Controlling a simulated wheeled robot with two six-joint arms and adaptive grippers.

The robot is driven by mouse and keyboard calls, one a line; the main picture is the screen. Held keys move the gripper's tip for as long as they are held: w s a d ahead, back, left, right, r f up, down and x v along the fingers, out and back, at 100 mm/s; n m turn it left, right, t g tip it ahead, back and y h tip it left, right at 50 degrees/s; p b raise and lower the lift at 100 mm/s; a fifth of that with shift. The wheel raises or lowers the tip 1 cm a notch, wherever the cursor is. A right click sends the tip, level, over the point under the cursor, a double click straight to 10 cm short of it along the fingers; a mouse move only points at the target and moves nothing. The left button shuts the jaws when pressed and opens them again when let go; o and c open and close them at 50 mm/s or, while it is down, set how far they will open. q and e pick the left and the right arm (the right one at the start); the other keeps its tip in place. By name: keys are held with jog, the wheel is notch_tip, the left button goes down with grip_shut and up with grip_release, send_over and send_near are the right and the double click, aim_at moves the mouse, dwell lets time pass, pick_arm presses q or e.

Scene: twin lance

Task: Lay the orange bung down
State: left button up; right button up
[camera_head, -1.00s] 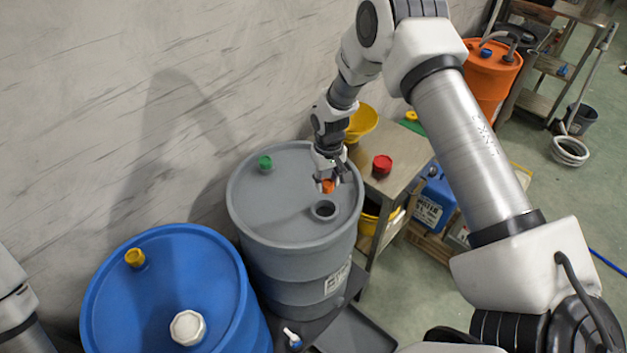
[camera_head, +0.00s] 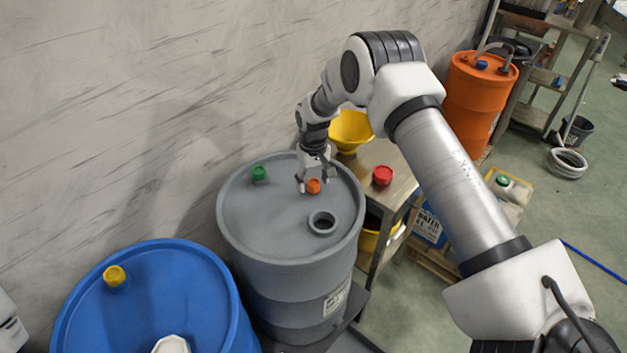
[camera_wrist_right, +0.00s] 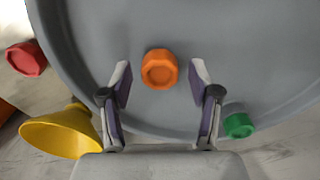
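The orange bung (camera_head: 313,186) is on the grey drum's top (camera_head: 275,225), behind and slightly left of the drum's open bung hole (camera_head: 323,222). My right gripper (camera_head: 315,184) is above it, pointing down. In the right wrist view, the gripper's two fingers (camera_wrist_right: 160,80) are spread, and the orange bung (camera_wrist_right: 160,69) sits between and just past their tips, with a visible gap on each side. My left gripper is out of view; only a piece of my left arm shows at the left edge.
A green bung (camera_head: 259,174) sits at the drum's back left. A blue drum (camera_head: 190,300) with a yellow bung (camera_head: 115,276) stands at front left. A side table at right holds a red cap (camera_head: 382,175) and a yellow funnel (camera_head: 350,130). The drum top's left side is clear.

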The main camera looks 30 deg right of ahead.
aim_at(313, 182)
notch_tip(313, 182, up, 12)
jog(key=p, duration=0.8)
